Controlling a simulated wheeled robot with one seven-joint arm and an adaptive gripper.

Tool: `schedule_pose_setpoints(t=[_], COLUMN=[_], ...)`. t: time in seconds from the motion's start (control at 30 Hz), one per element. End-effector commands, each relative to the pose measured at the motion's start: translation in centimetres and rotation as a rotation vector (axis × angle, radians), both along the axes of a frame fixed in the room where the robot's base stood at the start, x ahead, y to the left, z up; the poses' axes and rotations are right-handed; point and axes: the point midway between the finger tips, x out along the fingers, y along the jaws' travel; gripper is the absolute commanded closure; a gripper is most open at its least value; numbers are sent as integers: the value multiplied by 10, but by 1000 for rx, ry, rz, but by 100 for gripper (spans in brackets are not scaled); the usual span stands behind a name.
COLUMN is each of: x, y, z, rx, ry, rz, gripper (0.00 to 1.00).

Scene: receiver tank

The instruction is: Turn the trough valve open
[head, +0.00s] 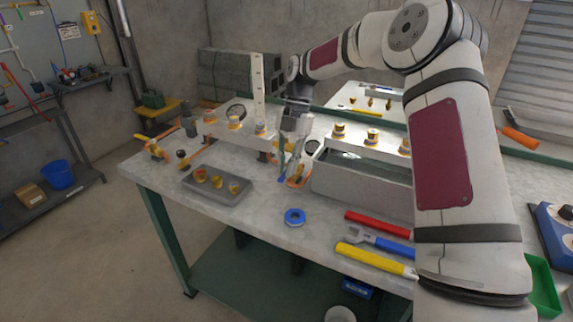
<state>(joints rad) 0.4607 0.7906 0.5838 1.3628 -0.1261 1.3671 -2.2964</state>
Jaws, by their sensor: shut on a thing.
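The grey trough (350,184) stands on the bench, right of centre. My gripper (290,173) points down at the trough's left end, with its fingers close together. It is shut on a small part there, which looks like the trough valve (299,180), an orange and metal fitting with some blue beside it. The fingers hide much of the valve, and I cannot tell its handle's angle.
A grey tray (220,194) with several brass fittings lies to the left. A blue tape roll (294,217), a red tool (378,223), a blue-handled wrench (382,242) and a yellow tool (372,260) lie in front. My arm hides the bench's right part.

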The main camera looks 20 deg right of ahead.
Motion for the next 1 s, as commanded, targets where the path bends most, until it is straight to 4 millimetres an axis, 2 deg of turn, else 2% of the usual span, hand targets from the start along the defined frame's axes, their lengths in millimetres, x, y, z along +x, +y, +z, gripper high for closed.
schedule_pose_setpoints(t=[0.07, 0.1, 0.17, 0.2, 0.47, 0.63, 1.0], x=[0, 0, 0, 0, 0, 4, 24], y=[-1, -1, -1, -1, 0, -3, -23], z=[0, 0, 0, 0, 0, 10, 77], rx=[-1, -1, -1, -1, -1, -1, 0], ry=[-1, 0, 0, 0, 1, -2, -4], rz=[2, 1, 1, 1, -1, -1, -1], gripper=[100, 82, 68, 66, 66, 66, 66])
